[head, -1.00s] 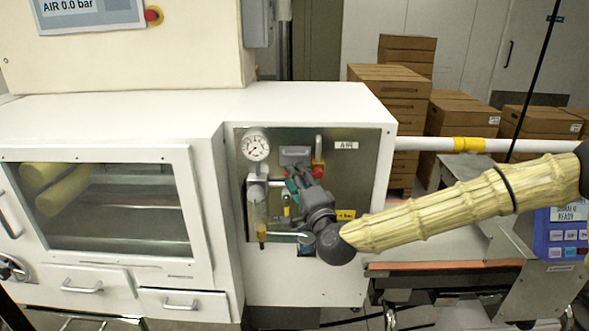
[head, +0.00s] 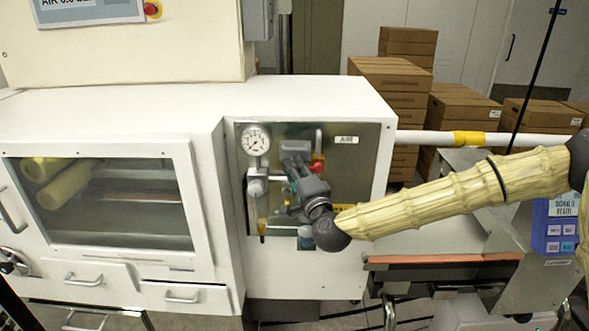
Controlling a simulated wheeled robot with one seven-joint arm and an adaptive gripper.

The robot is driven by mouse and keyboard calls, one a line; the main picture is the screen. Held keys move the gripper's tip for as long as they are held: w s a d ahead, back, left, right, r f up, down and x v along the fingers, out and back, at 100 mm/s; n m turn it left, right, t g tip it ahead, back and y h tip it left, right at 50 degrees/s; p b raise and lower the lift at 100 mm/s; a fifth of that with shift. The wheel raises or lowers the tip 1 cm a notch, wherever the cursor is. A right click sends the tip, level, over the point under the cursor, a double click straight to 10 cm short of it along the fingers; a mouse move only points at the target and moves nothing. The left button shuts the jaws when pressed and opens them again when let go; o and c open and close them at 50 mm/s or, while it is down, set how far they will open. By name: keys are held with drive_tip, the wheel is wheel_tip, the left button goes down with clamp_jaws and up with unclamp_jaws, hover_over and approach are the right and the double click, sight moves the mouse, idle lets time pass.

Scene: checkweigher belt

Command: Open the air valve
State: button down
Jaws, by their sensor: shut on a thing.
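The air panel (head: 365,175) is a grey metal plate set in the white machine front, with a label reading AIR. A red part of the air valve (head: 317,167) shows at the right side of my gripper (head: 292,160). My gripper reaches in from the right and is shut on the air valve at the upper middle of the panel. The fingers and wrist cover most of the valve, so its handle angle cannot be told. A round pressure gauge (head: 256,140) sits at the panel's upper left.
A display (head: 88,10) at the upper left shows an AIR reading, partly cut off. A regulator with a clear bowl (head: 257,188) is left of my gripper. A white pipe with a yellow band (head: 468,138) and stacked boxes (head: 390,95) are to the right.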

drive_tip(key=shift+m+t+b, duration=0.3)
drive_tip(key=shift+m+b, duration=0.2)
drive_tip(key=shift+b, duration=0.7)
drive_tip(key=shift+r+m+b, duration=0.3)
drive_tip(key=shift+r+b, duration=0.05)
drive_tip(key=shift+b, duration=0.05)
drive_tip(key=c, duration=1.4)
unclamp_jaws()
drive_tip(key=shift+c, duration=0.2)
drive_tip(key=shift+d, duration=0.1)
drive_tip(key=v, duration=0.8)
